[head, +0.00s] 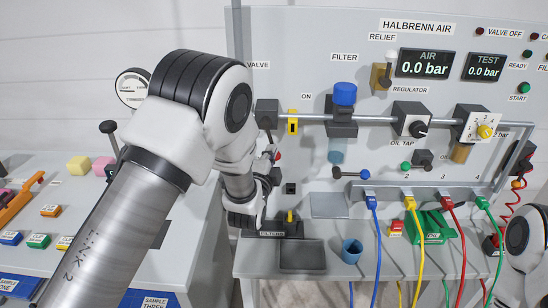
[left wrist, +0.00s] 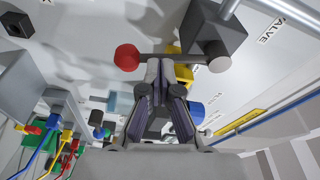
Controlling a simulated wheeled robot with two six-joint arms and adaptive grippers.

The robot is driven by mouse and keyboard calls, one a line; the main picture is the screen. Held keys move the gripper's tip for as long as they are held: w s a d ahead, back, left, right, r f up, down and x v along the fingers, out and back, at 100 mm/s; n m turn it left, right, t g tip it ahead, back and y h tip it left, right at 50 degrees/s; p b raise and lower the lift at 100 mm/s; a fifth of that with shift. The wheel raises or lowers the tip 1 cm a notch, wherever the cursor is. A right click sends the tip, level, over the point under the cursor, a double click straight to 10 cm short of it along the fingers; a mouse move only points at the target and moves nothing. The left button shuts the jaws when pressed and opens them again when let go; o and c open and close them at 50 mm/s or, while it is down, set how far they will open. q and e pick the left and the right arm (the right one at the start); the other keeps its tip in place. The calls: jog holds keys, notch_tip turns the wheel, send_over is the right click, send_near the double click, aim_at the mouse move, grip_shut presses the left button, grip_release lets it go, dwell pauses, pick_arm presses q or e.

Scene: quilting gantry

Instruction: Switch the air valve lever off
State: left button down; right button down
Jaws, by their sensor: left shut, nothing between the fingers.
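The air valve is a dark grey block (head: 267,113) on the pipe at the panel's left, under a partly covered VALVE label. Its lever shows in the left wrist view as a thin bar ending in a red ball (left wrist: 127,57), to the side of the valve block (left wrist: 217,38). The ball shows in part in the head view (head: 277,154), below the block. My left gripper (left wrist: 158,66) is shut and empty, its tips at the lever bar between ball and pivot; I cannot tell if they touch. In the head view my arm partly hides gripper and lever. My right gripper is out of view.
The AIR display (head: 424,64) and TEST display (head: 483,67) both read 0.0 bar. A yellow tab (head: 293,122) and the blue-topped filter (head: 344,94) lie right of the valve. Coloured hoses (head: 372,240) hang at the right. A bench with small parts stands left.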

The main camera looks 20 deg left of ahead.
pick_arm(q)
jog(key=shift+p, duration=0.45)
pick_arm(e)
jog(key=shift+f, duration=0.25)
pick_arm(q)
jog(key=shift+a+f, duration=0.1)
jog(key=shift+a, duration=0.1)
jog(key=shift+d, duration=0.1)
dwell(0.3)
